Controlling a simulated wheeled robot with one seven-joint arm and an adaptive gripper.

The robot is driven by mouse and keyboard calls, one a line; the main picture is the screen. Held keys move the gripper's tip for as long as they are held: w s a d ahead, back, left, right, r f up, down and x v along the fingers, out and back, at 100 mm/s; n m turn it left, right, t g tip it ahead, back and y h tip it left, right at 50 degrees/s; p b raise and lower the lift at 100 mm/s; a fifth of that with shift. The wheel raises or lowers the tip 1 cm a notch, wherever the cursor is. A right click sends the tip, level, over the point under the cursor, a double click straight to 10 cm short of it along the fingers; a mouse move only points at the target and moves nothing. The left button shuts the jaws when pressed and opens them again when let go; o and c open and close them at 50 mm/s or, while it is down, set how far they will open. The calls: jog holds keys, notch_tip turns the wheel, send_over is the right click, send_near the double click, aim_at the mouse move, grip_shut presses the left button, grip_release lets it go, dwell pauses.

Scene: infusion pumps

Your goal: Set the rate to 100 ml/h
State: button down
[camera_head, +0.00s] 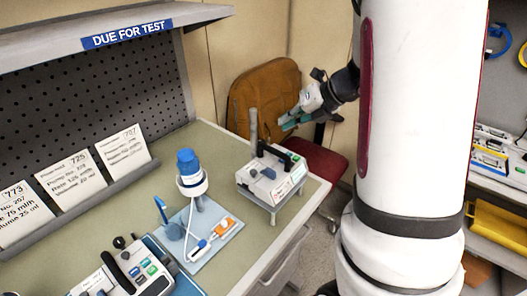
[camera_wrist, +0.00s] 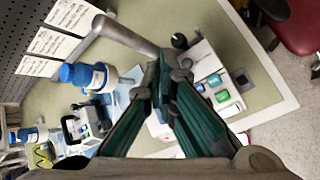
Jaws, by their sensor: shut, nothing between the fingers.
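A white pump (camera_head: 268,178) with a carry handle and a grey post stands on a small stand at the right end of the bench. A second pump (camera_head: 130,277) with a dark handle and coloured keys is at the near front of the bench. My gripper (camera_head: 288,124) is above and behind the right pump, apart from it. In the wrist view my gripper (camera_wrist: 163,62) has its fingertips together and empty. The rate readouts are too small to read.
A blue-capped bottle (camera_head: 189,168) stands over a pale blue tray (camera_head: 203,252) between the pumps. Handwritten cards (camera_head: 72,180) lean on the pegboard rail. The bench's middle left is clear.

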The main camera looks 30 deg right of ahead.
jog(key=shift+w+d+f, duration=0.1)
jog(key=shift+w+d, duration=0.1)
jog(key=shift+w, duration=0.05)
notch_tip(320, 180, down, 7)
jog(key=b, duration=0.5)
jog(key=shift+w+f, duration=0.1)
jog(key=shift+f+b, duration=0.8)
jog(key=shift+f, duration=0.05)
jog(key=shift+f, duration=0.15)
dwell(0.7)
jog(key=shift+f+b, duration=0.25)
jog(key=shift+b, duration=0.05)
